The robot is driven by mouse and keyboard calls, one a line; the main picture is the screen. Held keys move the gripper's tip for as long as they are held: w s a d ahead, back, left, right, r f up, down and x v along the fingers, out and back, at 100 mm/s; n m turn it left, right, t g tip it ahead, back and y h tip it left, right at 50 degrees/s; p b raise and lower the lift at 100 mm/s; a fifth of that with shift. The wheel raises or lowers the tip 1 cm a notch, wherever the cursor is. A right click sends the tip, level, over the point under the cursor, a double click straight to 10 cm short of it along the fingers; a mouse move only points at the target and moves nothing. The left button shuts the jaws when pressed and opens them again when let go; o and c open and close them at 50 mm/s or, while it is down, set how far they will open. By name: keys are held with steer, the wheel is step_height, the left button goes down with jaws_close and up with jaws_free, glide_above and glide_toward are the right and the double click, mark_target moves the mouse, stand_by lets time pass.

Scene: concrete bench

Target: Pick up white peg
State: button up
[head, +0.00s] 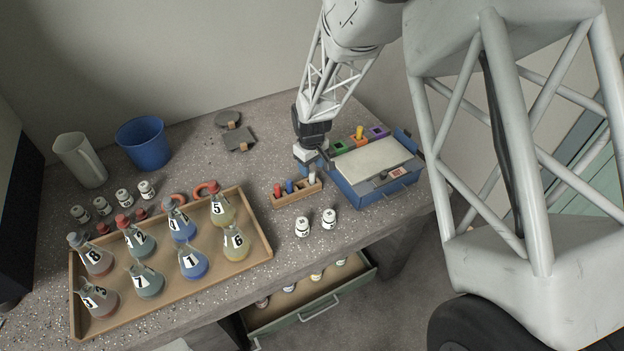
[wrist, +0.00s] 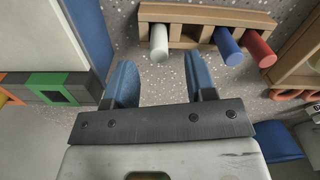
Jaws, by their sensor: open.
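The white peg (head: 312,178) stands in the right end of a small wooden rack (head: 297,194), with a blue peg (head: 289,187) and a red peg (head: 277,190) to its left. In the wrist view the white peg (wrist: 159,44) lies just beyond the fingertips, in line with the gap between them; the blue peg (wrist: 228,46) and red peg (wrist: 259,49) are to its right. My gripper (wrist: 160,62) is open and empty, its two blue fingers apart. In the head view my gripper (head: 311,165) hangs close above and behind the white peg.
A blue box (head: 375,178) with a pale lid stands just right of the rack. A wooden tray (head: 262,245) of numbered flasks is at left. Two small white jars (head: 315,222) stand in front of the rack. An open drawer (head: 320,300) juts out below the bench.

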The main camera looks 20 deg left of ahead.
mark_target(312, 172)
steer(key=shift+d+f, duration=0.15)
steer(key=shift+f, duration=1.9)
steer(key=shift+c, duration=0.3)
jaws_close()
